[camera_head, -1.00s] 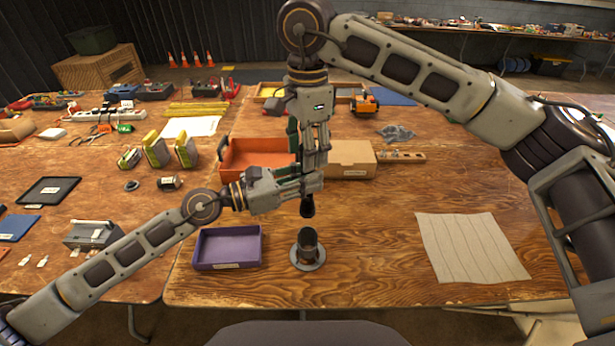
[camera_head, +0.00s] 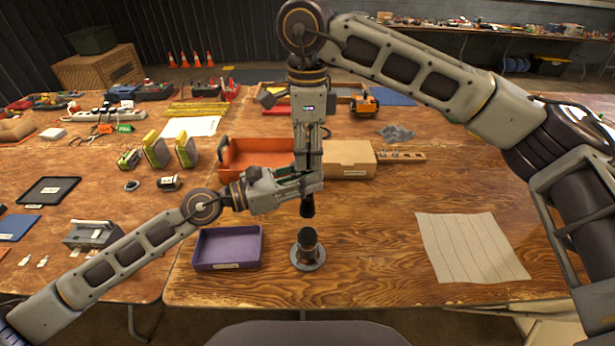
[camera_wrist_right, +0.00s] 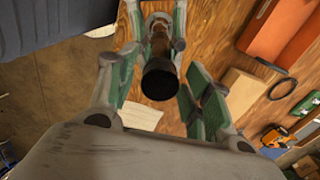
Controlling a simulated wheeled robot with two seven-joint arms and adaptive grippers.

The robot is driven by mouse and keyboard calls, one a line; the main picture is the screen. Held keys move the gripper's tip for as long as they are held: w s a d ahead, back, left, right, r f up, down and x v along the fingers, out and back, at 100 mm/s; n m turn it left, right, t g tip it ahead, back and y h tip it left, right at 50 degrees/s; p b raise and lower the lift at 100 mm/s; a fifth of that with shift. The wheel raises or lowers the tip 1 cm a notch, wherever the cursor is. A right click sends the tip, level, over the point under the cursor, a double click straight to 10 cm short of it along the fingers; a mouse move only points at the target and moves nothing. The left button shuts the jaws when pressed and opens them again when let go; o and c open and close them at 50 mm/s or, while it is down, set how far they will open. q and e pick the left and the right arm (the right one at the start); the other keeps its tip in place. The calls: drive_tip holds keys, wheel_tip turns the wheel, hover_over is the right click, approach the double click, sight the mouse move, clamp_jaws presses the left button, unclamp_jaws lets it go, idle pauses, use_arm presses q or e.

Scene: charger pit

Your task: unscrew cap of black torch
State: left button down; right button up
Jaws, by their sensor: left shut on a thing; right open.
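The black torch (camera_head: 307,207) hangs upright above the table, its lower end showing below my left gripper (camera_head: 314,184). My left gripper is shut on it from the left. My right gripper (camera_head: 308,167) points straight down above the left one, around the torch's upper end. In the right wrist view the right gripper's green-padded fingers (camera_wrist_right: 160,92) are spread, with the torch's round black end (camera_wrist_right: 161,80) between them and apart from both. The left gripper's fingers show beyond it. In the head view the fingers hide the torch's upper part.
A dark cylinder (camera_head: 308,243) on a round grey base stands below the torch. A purple tray (camera_head: 201,263) is left of it. An orange bin (camera_head: 230,160) and a cardboard box (camera_head: 352,158) stand behind the grippers. A pale cloth (camera_head: 470,247) lies right; the wood between is clear.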

drive_tip(key=shift+c, duration=0.3)
drive_tip(key=c, duration=0.9)
drive_tip(key=shift+c, duration=0.2)
drive_tip(key=shift+n, duration=2.8)
drive_tip(key=shift+n, duration=0.4)
drive_tip(key=shift+n, duration=2.5)
